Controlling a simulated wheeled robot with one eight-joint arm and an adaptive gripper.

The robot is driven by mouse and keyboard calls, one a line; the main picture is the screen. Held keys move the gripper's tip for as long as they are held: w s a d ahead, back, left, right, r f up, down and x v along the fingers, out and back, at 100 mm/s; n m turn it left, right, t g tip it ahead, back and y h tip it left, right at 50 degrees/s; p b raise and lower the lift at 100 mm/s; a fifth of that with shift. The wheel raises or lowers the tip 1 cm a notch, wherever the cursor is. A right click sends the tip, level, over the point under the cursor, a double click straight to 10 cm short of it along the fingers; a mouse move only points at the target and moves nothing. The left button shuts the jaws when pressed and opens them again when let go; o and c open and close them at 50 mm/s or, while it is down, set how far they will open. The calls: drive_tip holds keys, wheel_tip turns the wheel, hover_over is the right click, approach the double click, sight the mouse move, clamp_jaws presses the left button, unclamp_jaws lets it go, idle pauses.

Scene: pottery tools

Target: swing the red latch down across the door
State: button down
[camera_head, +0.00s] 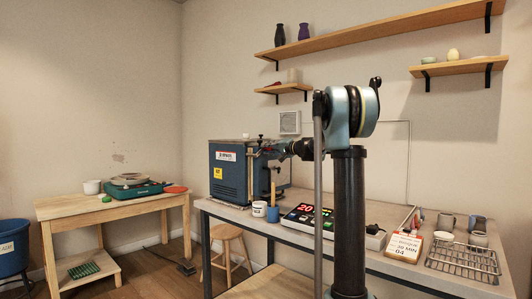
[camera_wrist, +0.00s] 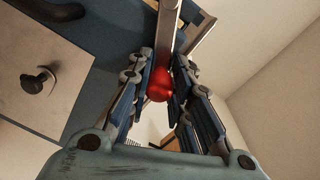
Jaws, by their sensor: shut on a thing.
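The red latch knob (camera_wrist: 160,86) sits between my gripper's fingers in the wrist view, at the end of a metal bar that runs up out of the top of the frame. My gripper (camera_wrist: 161,92) is closed on the knob from both sides. In the head view the blue kiln box (camera_head: 229,170) stands at the left end of the workbench, and my gripper (camera_head: 262,152) is at its right front edge. The knob and bar are too small or hidden to tell there. A pale panel with a dark knob (camera_wrist: 38,80) shows at left in the wrist view.
The workbench (camera_head: 395,258) holds a white mug (camera_head: 259,209), a blue cup (camera_head: 273,214), a control box with a red display (camera_head: 307,218) and a wire rack (camera_head: 464,260). A wooden table (camera_head: 75,208) stands at left. A stool (camera_head: 228,234) is below the bench.

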drive_tip(key=shift+r, duration=0.1)
drive_tip(key=c, duration=1.4)
unclamp_jaws()
drive_tip(key=shift+c, duration=0.2)
drive_tip(key=shift+d, duration=0.1)
drive_tip(key=v, duration=1.2)
